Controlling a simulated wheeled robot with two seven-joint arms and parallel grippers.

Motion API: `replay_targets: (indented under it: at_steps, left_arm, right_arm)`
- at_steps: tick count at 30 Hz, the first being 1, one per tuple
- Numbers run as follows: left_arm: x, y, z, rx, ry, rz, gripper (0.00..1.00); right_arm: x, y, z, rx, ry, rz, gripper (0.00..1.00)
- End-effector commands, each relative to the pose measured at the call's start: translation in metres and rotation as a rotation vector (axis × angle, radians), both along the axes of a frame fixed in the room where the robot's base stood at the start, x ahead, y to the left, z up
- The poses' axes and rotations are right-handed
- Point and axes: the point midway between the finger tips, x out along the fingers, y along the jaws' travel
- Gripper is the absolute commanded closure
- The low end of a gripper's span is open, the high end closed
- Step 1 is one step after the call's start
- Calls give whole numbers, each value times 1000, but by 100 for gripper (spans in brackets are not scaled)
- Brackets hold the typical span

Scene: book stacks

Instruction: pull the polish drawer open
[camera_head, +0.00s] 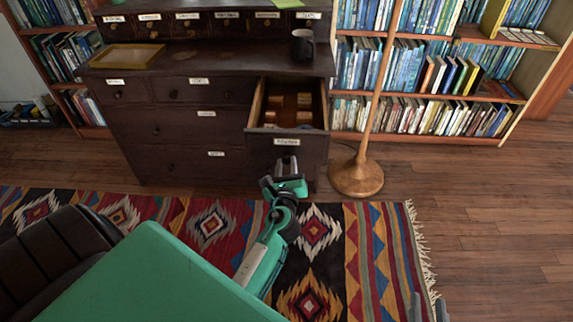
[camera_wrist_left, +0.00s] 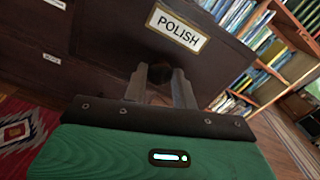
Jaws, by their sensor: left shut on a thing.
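The polish drawer (camera_head: 287,148) is the top right drawer of the dark wooden chest, and it stands pulled out with its inside showing. Its white POLISH label also shows in the left wrist view (camera_wrist_left: 178,29). My left gripper (camera_head: 287,165) is at the drawer front, below the label. In the left wrist view its fingers (camera_wrist_left: 160,85) are shut on the drawer's knob, which is mostly hidden between them. My right gripper (camera_head: 428,307) shows only as two grey fingertips, apart and empty, at the bottom edge over the rug's fringe.
Brown blocks lie in the open drawer. A dark mug (camera_head: 302,45) and a shallow tray (camera_head: 127,56) stand on the chest (camera_head: 190,130). A wooden lamp stand (camera_head: 357,176) stands close to the drawer's right. Bookshelves (camera_head: 440,140) line the back. The floor at right is clear.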

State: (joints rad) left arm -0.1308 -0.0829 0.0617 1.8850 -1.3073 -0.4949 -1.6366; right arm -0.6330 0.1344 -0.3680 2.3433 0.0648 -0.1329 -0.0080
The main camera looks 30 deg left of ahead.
Motion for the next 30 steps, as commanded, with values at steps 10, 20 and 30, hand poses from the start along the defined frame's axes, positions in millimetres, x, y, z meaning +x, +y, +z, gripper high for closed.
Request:
replay_targets:
  at_steps: [10,20,30]
  left_arm:
    - [0,0,0,0,0,0,50]
    - [-16,-10,-1,-1,2,-1,50]
    - [-74,-45,-2,-2,4,0,50]
  right_arm:
    - [0,0,0,0,-1,0,64]
    - [0,0,0,0,3,1,64]
    - [-2,0,-2,0,5,0,64]
